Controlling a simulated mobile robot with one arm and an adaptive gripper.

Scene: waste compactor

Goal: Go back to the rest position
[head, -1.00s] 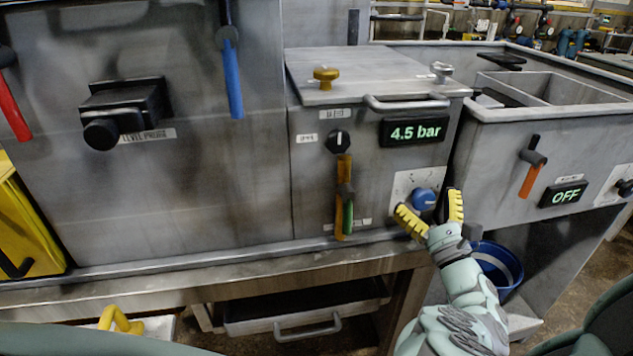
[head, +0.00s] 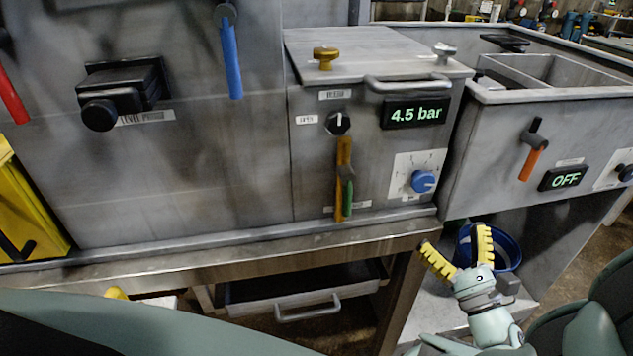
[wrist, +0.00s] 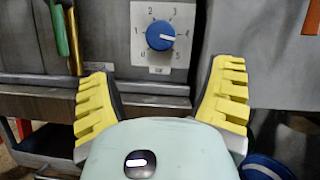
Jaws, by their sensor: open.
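My gripper (head: 457,250) is open and empty, with its yellow ridged fingers spread apart. In the head view it is at the lower right, below the blue dial (head: 423,181) and in front of the blue bucket (head: 508,250). In the wrist view the fingers frame the dial (wrist: 160,35), which sits on a white numbered plate beyond the fingertips. The gripper (wrist: 165,90) is apart from the dial. The pressure display (head: 415,112) reads 4.5 bar.
A green-and-orange handle pair (head: 344,180) hangs left of the dial. An orange lever (head: 533,155) and an OFF display (head: 566,179) are on the right unit. A ledge (head: 220,268) runs below the panel, with a drawer (head: 300,300) beneath.

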